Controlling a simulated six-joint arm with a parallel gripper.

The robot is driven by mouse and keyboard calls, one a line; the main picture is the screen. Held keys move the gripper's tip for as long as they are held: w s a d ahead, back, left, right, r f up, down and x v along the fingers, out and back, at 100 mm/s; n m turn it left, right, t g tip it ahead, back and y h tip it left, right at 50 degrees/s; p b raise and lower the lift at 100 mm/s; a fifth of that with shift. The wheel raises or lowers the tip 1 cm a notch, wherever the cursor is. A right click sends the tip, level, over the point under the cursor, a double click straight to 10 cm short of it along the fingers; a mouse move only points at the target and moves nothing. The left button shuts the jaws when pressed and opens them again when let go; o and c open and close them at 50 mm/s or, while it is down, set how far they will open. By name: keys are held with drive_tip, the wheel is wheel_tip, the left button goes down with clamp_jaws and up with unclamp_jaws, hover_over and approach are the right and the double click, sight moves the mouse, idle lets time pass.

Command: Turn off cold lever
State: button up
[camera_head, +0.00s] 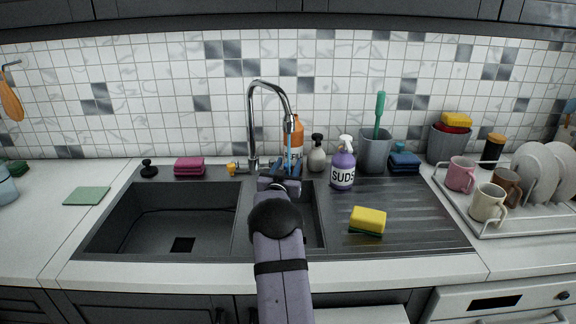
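A chrome gooseneck faucet (252,125) rises behind the sink, its spout curving right. A thin bluish-white streak, which looks like running water, hangs below the spout. A small yellow-orange lever (232,168) sits left of the faucet base. A blue patch (286,167) shows right of the base, just behind my arm; I cannot tell whether it is the cold lever or something else. My gripper (281,187) is at the far end of my arm, over the sink near the faucet base. My own arm hides most of it, so its fingers cannot be made out.
The left basin (165,222) is empty. An orange bottle (298,135), a soap dispenser (317,155) and a purple SUDS bottle (343,168) stand right of the faucet. A yellow sponge (368,220) lies on the drainboard. A dish rack (470,222) with mugs and plates is at right.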

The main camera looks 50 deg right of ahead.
clamp_jaws()
drive_tip(key=shift+w+a+r+m+g+p, duration=0.2)
drive_tip(key=shift+a+m+g+p, duration=0.1)
drive_tip(key=shift+a+g, duration=0.1)
drive_tip(key=shift+a+f+m+g+h, duration=0.15)
drive_tip(key=shift+m+g+h, duration=0.15)
drive_tip(key=shift+g+h, duration=0.15)
unclamp_jaws()
wheel_tip(320, 180, up, 10)
drive_tip(key=shift+r+b, duration=0.1)
drive_tip(key=shift+b, duration=0.2)
